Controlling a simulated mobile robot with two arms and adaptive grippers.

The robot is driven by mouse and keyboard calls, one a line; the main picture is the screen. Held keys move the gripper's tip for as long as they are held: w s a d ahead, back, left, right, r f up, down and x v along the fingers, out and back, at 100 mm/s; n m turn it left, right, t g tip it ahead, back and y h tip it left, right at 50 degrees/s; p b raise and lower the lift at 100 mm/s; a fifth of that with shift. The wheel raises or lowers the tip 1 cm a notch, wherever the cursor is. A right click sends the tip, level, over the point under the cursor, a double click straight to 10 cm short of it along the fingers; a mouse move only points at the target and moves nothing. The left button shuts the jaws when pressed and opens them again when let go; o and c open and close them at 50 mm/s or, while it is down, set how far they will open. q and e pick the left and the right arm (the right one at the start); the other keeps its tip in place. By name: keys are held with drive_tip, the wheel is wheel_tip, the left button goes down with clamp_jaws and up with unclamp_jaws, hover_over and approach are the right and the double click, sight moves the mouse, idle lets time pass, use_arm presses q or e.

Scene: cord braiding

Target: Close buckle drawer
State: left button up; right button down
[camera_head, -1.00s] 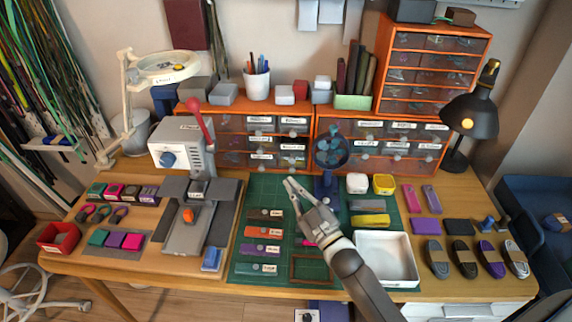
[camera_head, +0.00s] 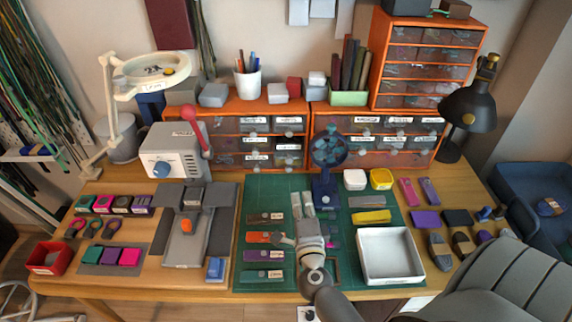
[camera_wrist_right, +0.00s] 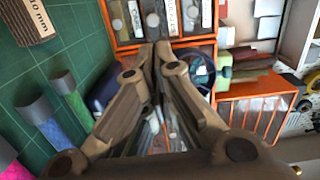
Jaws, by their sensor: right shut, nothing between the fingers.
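Orange cabinets of small labelled drawers, one on the left (camera_head: 305,112) and one on the right (camera_head: 312,130), stand along the back of the table. The labels are too small to read, so I cannot tell which is the buckle drawer, and no drawer visibly sticks out in the head view. My right gripper (camera_head: 302,205) is shut and empty above the green mat, pointing toward the cabinets and apart from them. In the right wrist view its fingers (camera_wrist_right: 155,52) meet in front of labelled drawer fronts (camera_wrist_right: 165,18). My left gripper is not in view.
A small dark blue fan (camera_head: 326,160) stands between the gripper and the right cabinet. The green mat (camera_head: 270,190) holds several labelled strips. A white tray (camera_head: 390,278) lies front right, and a grey-white machine (camera_head: 180,152) stands at left.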

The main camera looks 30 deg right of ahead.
approach(295, 153)
drive_tip(key=x, duration=0.4)
drive_tip(key=shift+w+f+m, duration=0.3)
drive_tip(key=shift+w+f, duration=0.05)
drive_tip(key=shift+f, duration=0.05)
drive_tip(key=x, duration=0.3)
drive_tip(key=shift+w+d, duration=0.3)
drive_tip(key=shift+w+d+r, duration=0.1)
drive_tip(key=shift+r, duration=0.2)
